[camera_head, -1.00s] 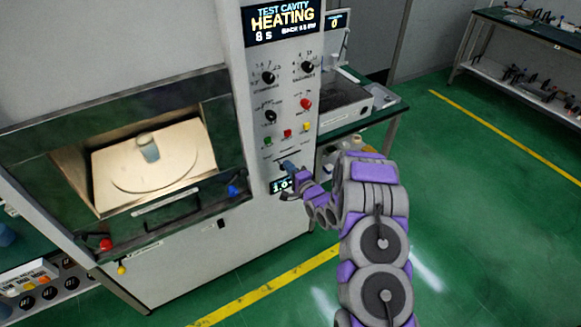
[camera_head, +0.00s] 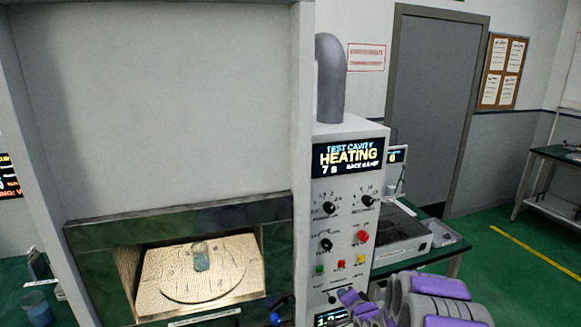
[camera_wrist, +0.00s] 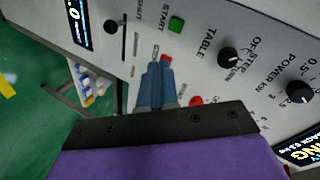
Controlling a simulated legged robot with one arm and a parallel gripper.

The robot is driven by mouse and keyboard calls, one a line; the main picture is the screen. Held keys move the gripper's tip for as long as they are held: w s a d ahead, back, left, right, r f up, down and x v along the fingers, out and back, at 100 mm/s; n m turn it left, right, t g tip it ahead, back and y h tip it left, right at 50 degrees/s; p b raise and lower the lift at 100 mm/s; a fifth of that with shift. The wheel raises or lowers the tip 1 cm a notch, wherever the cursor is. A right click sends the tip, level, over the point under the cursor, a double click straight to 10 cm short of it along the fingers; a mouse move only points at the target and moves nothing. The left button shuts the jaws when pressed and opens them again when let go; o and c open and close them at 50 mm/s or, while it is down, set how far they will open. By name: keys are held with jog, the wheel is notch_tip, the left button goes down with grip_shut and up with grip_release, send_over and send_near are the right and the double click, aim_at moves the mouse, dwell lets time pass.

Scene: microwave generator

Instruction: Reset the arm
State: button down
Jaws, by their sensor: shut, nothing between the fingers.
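In the wrist view my gripper (camera_wrist: 157,68) has its blue-grey fingers together and empty, pointing at the control panel (camera_wrist: 205,35). The fingertips appear close to a small red button (camera_wrist: 168,58); I cannot tell whether they touch it. A green button (camera_wrist: 176,25) by the START label is above. In the head view my arm (camera_head: 430,300) reaches in from the lower right to the lower part of the panel; its fingers are hard to make out there. The generator's display (camera_head: 348,154) reads HEATING, 7 s.
The lit cavity (camera_head: 195,275) at left holds a round plate with a small cup (camera_head: 201,258) on it. A grey pipe (camera_head: 330,75) rises above the panel. A bench with a device (camera_head: 405,235) stands to the right, with open green floor (camera_head: 490,270) beyond.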

jog(key=s+d+r+n+g+h, duration=0.1)
jog(key=s+r+n+g+h, duration=0.3)
jog(key=s, duration=0.6)
jog(key=s+d+r+n+g+y, duration=0.1)
jog(key=s+r+g, duration=0.2)
jog(key=s+r, duration=0.45)
jog(key=s+a+r+n+g, duration=0.1)
jog(key=s+g, duration=0.1)
jog(key=s, duration=1)
jog(key=s+a+r+n+g, duration=0.2)
jog(key=s+g, duration=0.1)
jog(key=s, duration=0.9)
jog(key=s+a+r+n+g+b, duration=0.1)
jog(key=s+a+n+g, duration=0.1)
jog(key=s, duration=1)
jog(key=shift+r+g, duration=0.2)
jog(key=shift+g, duration=0.2)
jog(key=shift+d, duration=0.1)
dwell(2.2)
